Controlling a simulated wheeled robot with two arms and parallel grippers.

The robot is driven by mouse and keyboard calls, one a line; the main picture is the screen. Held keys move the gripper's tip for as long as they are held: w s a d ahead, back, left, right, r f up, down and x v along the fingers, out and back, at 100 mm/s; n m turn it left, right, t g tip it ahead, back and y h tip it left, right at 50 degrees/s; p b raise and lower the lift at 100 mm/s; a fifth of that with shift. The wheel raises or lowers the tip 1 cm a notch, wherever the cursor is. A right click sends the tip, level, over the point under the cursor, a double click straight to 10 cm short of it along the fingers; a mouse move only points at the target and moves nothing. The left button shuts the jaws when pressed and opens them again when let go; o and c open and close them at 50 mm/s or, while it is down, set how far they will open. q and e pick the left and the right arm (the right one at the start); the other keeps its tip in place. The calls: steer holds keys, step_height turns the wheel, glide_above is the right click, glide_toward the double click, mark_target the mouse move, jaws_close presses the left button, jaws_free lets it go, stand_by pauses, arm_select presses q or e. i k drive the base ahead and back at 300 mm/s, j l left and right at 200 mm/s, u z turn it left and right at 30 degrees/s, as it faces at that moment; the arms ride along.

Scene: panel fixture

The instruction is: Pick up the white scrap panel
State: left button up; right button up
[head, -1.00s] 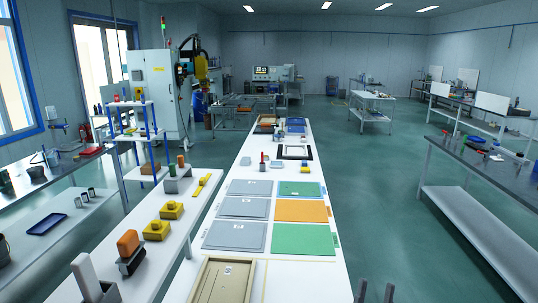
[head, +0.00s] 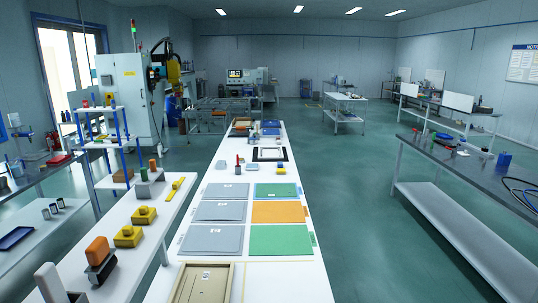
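On the long white table, light grey panels with small white labels lie flat in a left column: a far one (head: 226,190), a middle one (head: 219,212) and a near one (head: 211,239). Beside them on the right lie a green panel (head: 276,190), an orange panel (head: 278,212) and a larger green panel (head: 281,240). Farther back, a black frame (head: 285,154) surrounds a white area. I cannot pick out a panel that is clearly the white scrap one. Neither of my grippers shows in the head view.
A beige tray (head: 228,283) stands at the table's near end. A side table (head: 150,245) on the left carries yellow blocks (head: 129,236) and an orange block in a dark holder. A dark-topped bench (head: 450,160) stands right. The green floor between is clear.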

mark_target(265, 152)
steer(key=z, duration=2)
steer(key=i+l+z, duration=0.2)
steer(key=i+z, duration=0.15)
steer(key=i, duration=0.2)
steer(key=i+z, duration=0.3)
steer(key=i, duration=0.25)
steer(key=i+u, duration=0.5)
steer(key=i+l+u, duration=0.15)
steer(key=i+u, duration=0.35)
steer(key=i+j+u, duration=0.15)
steer(key=i+u, duration=0.15)
steer(key=u, duration=0.15)
steer(key=i+j+u, duration=0.1)
steer(key=i+u, duration=0.5)
steer(key=u, duration=0.25)
steer(key=i+u, duration=0.2)
steer(key=i, duration=4.25)
steer(key=i+u, duration=0.35)
steer(key=i, duration=0.2)
steer(key=i+l+u, duration=0.35)
steer(key=i, duration=0.15)
steer(key=i+l+u, duration=0.35)
steer(key=i, duration=0.2)
